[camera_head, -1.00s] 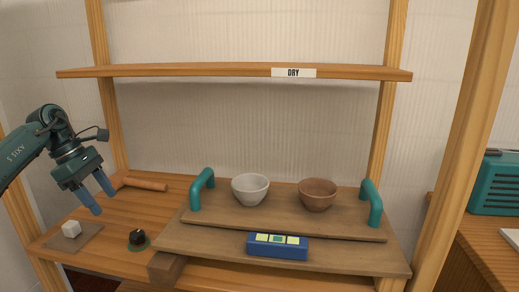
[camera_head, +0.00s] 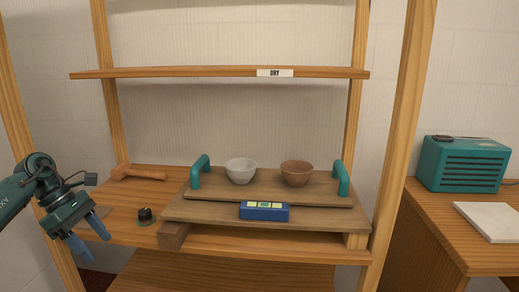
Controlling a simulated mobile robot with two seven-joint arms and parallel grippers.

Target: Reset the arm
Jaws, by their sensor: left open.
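My left gripper (camera_head: 90,240) is at the lower left with its blue fingers apart and nothing between them. It is over the front left edge of the shelf's lower board, pointing down. My right gripper is out of view. A wooden tray (camera_head: 215,198) with two teal handles stands on the lower board. It bears a white bowl (camera_head: 241,171) and a brown bowl (camera_head: 297,173). A blue box with pale green squares (camera_head: 264,211) sits at the front of the tray area.
A wooden mallet (camera_head: 139,174) lies at the back left. A small black knob-like thing (camera_head: 145,216) stands left of the tray. The upper shelf (camera_head: 180,72) has a DRY label (camera_head: 275,73). A teal radio-like box (camera_head: 464,163) and a white slab (camera_head: 490,221) are on the right table.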

